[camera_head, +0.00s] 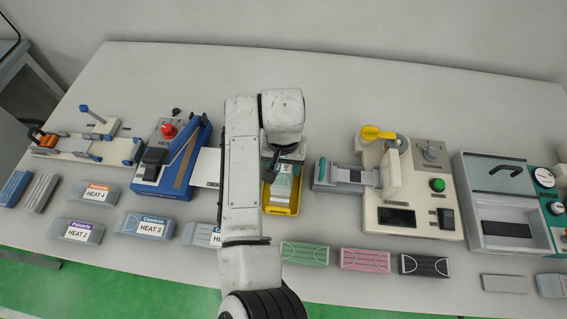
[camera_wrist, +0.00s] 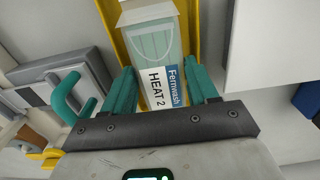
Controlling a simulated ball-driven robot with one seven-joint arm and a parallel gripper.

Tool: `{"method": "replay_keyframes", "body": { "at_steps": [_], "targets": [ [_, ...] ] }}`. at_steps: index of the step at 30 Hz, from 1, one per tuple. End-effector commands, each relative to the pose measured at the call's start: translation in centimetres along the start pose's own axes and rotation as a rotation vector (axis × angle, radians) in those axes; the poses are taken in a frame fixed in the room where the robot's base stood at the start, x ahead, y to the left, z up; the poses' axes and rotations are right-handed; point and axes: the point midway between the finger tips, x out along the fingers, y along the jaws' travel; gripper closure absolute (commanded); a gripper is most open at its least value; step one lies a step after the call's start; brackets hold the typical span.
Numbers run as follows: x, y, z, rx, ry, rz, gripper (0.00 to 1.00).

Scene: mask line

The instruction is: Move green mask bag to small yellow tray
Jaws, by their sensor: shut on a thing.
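The green mask bag (camera_wrist: 157,45) is clear, with a pale green mask inside and a label reading "Fernwash HEAT 2". It lies between the teal fingers of my gripper (camera_wrist: 160,88), which is shut on it. The small yellow tray (camera_head: 292,210) stands mid-table, and its yellow walls (camera_wrist: 192,20) show on both sides of the bag in the wrist view. The bag (camera_head: 283,182) is over or in the tray; whether it touches the tray floor I cannot tell. In the head view, my arm hides the fingers and the tray's left part.
A blue heat sealer (camera_head: 168,165) stands left of the tray and a cream machine (camera_head: 410,200) right of it. Labelled bags (camera_head: 145,226) lie at front left. Green (camera_head: 305,253), pink (camera_head: 365,260) and black (camera_head: 424,265) masks lie in front. A grey box (camera_head: 500,240) is far right.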

Motion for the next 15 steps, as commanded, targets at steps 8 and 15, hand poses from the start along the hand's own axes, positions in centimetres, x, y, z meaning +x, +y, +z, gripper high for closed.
{"method": "replay_keyframes", "body": {
  "at_steps": [8,15],
  "targets": [
    [-0.03,-0.01,-0.01,0.0,0.0,0.0,0.21],
    [-0.03,-0.02,-0.01,0.0,0.0,0.0,0.12]
  ]
}}
